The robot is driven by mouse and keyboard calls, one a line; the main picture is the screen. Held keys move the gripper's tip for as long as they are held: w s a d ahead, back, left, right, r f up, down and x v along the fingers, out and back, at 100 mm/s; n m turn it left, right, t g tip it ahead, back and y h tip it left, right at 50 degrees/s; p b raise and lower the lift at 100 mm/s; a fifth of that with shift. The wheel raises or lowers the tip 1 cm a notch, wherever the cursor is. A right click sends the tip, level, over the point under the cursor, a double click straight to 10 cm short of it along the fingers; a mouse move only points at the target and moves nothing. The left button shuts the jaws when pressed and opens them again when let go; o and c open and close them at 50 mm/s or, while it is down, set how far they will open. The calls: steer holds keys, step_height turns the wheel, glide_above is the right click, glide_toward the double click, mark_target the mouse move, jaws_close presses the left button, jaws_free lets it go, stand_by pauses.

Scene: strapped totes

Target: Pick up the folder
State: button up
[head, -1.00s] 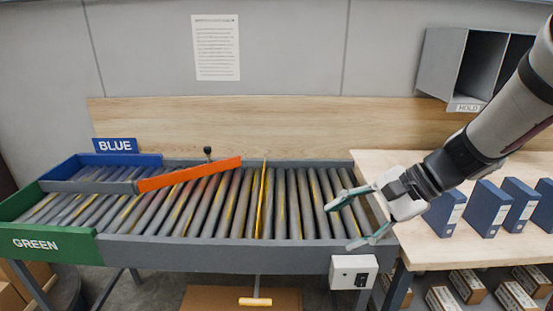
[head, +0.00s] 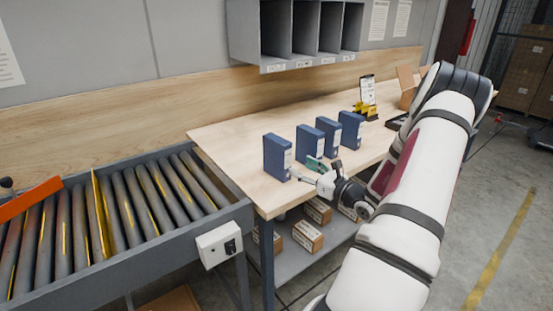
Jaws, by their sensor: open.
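Several blue folders stand upright in a row on the wooden table: the leftmost folder (head: 276,157), a second folder (head: 309,142), a third folder (head: 329,136) and the rightmost folder (head: 351,130). Each has a pale label on its narrow side. My gripper (head: 308,171) is open at the table's front edge, with its fingers pointing left toward the lower parts of the leftmost and second folders. The green-padded far finger overlaps the foot of the second folder in the picture. I see nothing between the fingers; contact with a folder cannot be told.
The roller conveyor (head: 128,217) with an orange bar lies left of the table (head: 225,133). Grey cubbies (head: 298,30) hang above. A yellow stand with a clipboard (head: 367,95) and a cardboard box (head: 407,85) are farther right. Boxes (head: 307,236) lie on the lower shelf.

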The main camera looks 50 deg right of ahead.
mark_target(277, 154)
steer(key=w, duration=0.4)
steer(key=w+d, duration=0.1)
steer(key=w, duration=0.7)
steer(key=shift+w+d+r+p, duration=0.1)
steer(key=shift+w+d+p, duration=0.1)
steer(key=shift+p, duration=0.15)
jaws_close()
